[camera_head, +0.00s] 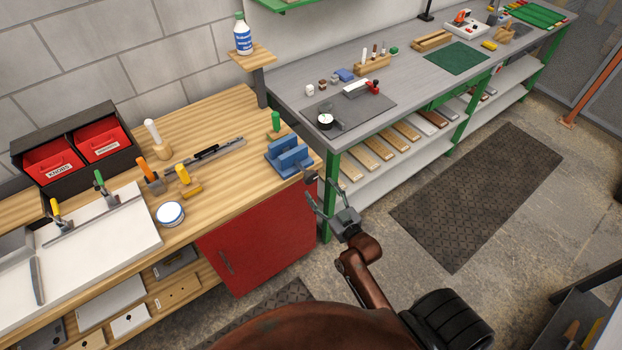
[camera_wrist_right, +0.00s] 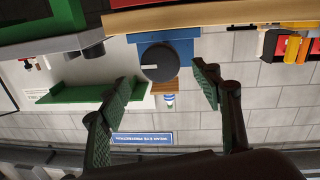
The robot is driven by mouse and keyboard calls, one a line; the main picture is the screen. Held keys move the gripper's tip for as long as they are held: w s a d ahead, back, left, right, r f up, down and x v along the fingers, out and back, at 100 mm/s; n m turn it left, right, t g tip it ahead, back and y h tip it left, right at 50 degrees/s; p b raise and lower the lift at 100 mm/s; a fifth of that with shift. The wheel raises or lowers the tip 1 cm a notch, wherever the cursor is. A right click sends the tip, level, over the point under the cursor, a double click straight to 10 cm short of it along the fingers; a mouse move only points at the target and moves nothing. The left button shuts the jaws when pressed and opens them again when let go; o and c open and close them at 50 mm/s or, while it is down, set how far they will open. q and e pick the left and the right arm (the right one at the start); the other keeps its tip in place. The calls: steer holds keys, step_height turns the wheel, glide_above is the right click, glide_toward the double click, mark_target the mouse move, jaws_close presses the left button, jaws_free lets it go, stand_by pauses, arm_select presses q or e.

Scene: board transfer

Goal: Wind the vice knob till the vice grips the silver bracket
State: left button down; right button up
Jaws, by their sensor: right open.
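The blue vice (camera_head: 288,157) stands at the right front corner of the wooden bench. Its dark round knob (camera_head: 311,178) faces the bench's right front edge; in the right wrist view the knob (camera_wrist_right: 158,62) is a black disc with a pale mark, in front of the blue vice body (camera_wrist_right: 184,44). My right gripper (camera_head: 321,190) is open, with its fingers pointing at the knob. In the wrist view its fingers (camera_wrist_right: 164,72) are spread left and right of the knob, with gaps on both sides. I cannot make out the silver bracket between the jaws. My left gripper is out of view.
A green-handled tool (camera_head: 276,121) stands behind the vice. The grey bench (camera_head: 290,88) begins right behind the vice.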

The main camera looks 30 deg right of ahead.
mark_target(312, 179)
steer(key=w, duration=0.5)
steer(key=shift+w+f, duration=0.1)
steer(key=shift+w, duration=0.1)
steer(key=shift+w+d, duration=0.1)
steer(key=shift+w, duration=0.65)
steer(key=shift+c, duration=0.2)
steer(key=c, duration=1.1)
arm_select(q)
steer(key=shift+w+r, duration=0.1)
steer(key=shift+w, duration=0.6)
